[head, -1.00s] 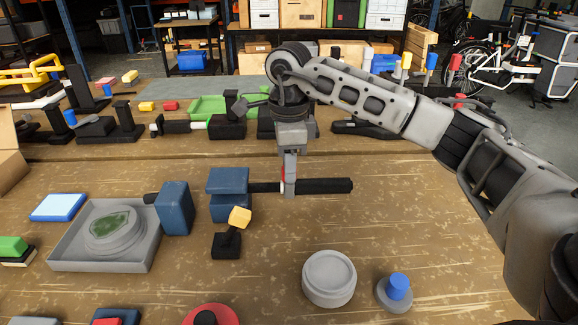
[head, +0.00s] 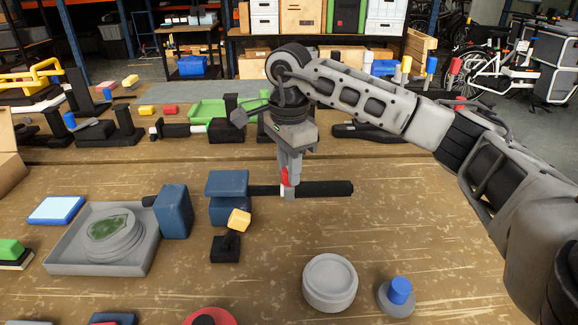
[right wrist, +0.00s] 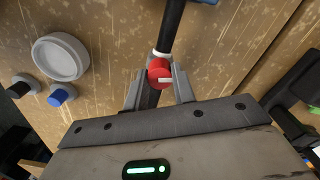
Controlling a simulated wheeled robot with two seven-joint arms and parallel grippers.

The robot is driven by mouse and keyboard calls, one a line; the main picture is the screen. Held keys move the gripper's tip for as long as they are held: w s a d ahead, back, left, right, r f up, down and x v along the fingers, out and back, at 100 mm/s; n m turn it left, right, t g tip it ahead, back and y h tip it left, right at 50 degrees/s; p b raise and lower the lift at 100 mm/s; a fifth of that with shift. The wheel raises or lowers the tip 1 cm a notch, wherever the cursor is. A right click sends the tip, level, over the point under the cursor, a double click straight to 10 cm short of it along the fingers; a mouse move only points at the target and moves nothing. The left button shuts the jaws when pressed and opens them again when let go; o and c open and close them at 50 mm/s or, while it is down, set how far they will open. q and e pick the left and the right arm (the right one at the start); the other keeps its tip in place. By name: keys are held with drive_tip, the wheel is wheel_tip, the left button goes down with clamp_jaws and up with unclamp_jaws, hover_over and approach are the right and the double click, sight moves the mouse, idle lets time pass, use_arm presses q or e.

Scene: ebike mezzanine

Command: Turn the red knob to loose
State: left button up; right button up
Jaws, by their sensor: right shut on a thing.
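The red knob (right wrist: 159,70) has a white mark on its face, which points right in the right wrist view. It sits on a black bar (head: 325,189) whose left end meets a blue clamp block (head: 229,184) on the wooden bench. My right gripper (head: 288,188) comes down from above, shut on the knob, with one finger on each side in the right wrist view. In the head view only a red sliver of the knob (head: 285,177) shows between the fingers. My left gripper is not in view.
A grey round dish (head: 330,281) and a blue-topped peg (head: 400,290) stand in front of the bar. A grey tray (head: 60,255) lies to the left. A small yellow block on a black base (head: 225,249) stands close to the clamp.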

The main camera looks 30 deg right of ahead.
drive_tip(key=shift+r, duration=0.15)
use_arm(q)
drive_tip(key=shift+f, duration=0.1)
use_arm(e)
drive_tip(key=o, duration=1)
use_arm(q)
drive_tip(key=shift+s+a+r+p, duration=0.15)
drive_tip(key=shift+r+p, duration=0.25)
drive_tip(key=shift+p, duration=0.65)
use_arm(e)
wheel_tip(320, 180, up, 16)
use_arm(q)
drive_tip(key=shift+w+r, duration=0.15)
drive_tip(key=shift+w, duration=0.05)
